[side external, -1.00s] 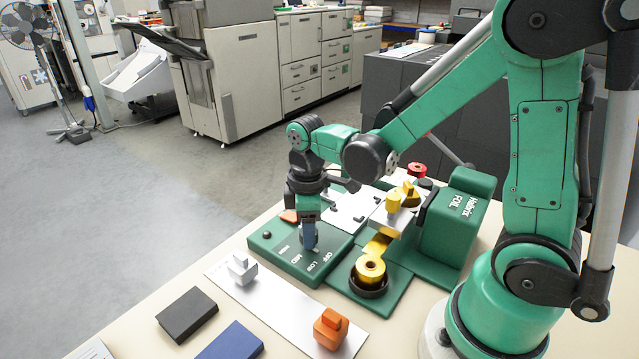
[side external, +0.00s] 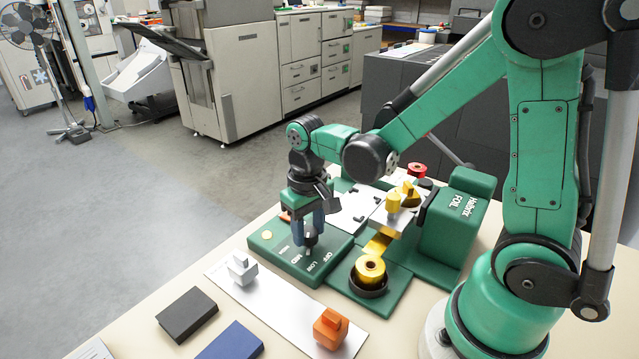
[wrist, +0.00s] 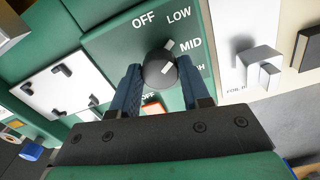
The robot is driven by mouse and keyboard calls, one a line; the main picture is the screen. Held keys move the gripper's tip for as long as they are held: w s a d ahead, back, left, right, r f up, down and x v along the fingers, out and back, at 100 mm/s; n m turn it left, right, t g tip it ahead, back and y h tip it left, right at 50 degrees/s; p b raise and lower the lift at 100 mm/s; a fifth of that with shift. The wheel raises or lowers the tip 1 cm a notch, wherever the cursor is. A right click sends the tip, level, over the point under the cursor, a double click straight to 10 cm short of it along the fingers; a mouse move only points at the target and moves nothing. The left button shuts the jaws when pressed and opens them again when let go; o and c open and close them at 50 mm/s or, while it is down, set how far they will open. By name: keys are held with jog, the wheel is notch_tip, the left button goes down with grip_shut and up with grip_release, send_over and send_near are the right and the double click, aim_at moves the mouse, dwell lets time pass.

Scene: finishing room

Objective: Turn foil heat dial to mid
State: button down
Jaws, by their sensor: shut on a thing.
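The foil heat dial (wrist: 158,72) is a dark round knob with white marks, on a green control panel (side external: 275,256). In the wrist view its outer white mark points up, roughly toward LOW; I cannot tell the exact setting. The labels OFF, LOW and MID curve around it, and another label is partly hidden by my finger. My gripper (wrist: 160,84) is shut on the dial, with one blue finger on each side. In the side view my gripper (side external: 309,232) points down at the panel, with the dark dial (side external: 310,240) showing between the fingers.
An orange switch (wrist: 152,108) sits close to the dial. The green foil machine (side external: 460,225) and a gold foil roll (side external: 370,268) stand to the right. Grey (side external: 241,267) and orange (side external: 331,328) blocks rest on a white strip in front, near black and blue blocks.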

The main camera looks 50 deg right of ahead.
aim_at(309, 231)
jog(key=m, duration=0.6)
jog(key=shift+m, duration=0.3)
dwell(0.4)
jog(key=shift+c, duration=2.1)
grip_release()
jog(key=shift+r, duration=2.8)
